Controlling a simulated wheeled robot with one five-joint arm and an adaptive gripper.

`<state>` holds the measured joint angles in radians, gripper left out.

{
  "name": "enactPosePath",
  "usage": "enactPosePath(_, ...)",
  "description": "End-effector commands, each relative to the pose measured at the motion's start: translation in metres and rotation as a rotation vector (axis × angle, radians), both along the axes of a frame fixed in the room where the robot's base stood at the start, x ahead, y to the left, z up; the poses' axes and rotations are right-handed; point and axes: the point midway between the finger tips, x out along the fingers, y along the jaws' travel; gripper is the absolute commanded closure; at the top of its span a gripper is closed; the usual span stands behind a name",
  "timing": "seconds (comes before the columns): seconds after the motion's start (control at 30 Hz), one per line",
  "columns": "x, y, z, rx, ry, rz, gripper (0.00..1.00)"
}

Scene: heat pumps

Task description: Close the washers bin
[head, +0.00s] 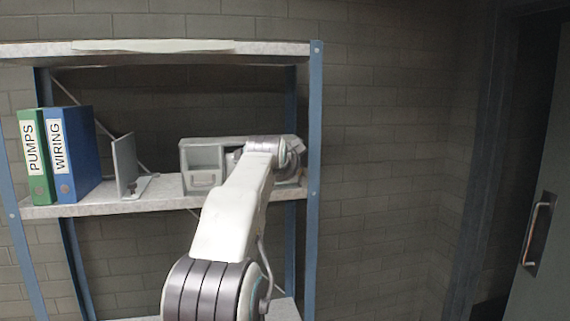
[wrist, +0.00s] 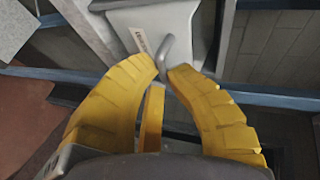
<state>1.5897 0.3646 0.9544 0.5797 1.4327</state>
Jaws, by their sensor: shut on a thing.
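A grey bin unit (head: 205,142) stands on the middle shelf in the head view. Its left bin (head: 203,182) shows a low front and an open top. My arm covers much of the unit's right part. In the wrist view a grey bin (wrist: 185,22) carries a white label (wrist: 138,40), too small to read surely, and a grey handle (wrist: 166,46). My gripper (wrist: 164,72), with yellow fingers, is shut on that handle, its tips on either side. In the head view the fingers are hidden behind my arm. I cannot tell how far the bin is pulled out.
A green binder (head: 36,160) and a blue binder (head: 72,155) stand at the left of the shelf (head: 100,203), beside a grey bookend (head: 127,165). A blue post (head: 315,150) rises just right of my wrist. A dark door with a handle (head: 536,232) is at the far right.

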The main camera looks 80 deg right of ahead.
Motion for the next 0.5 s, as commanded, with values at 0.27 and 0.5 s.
enactPosePath(0.27,-0.0012,-0.0004,-0.0013,0.002,-0.001,-0.003,0.76)
enactPosePath(0.5,-0.0007,-0.0002,-0.0004,0.0,-0.001,-0.001,0.59)
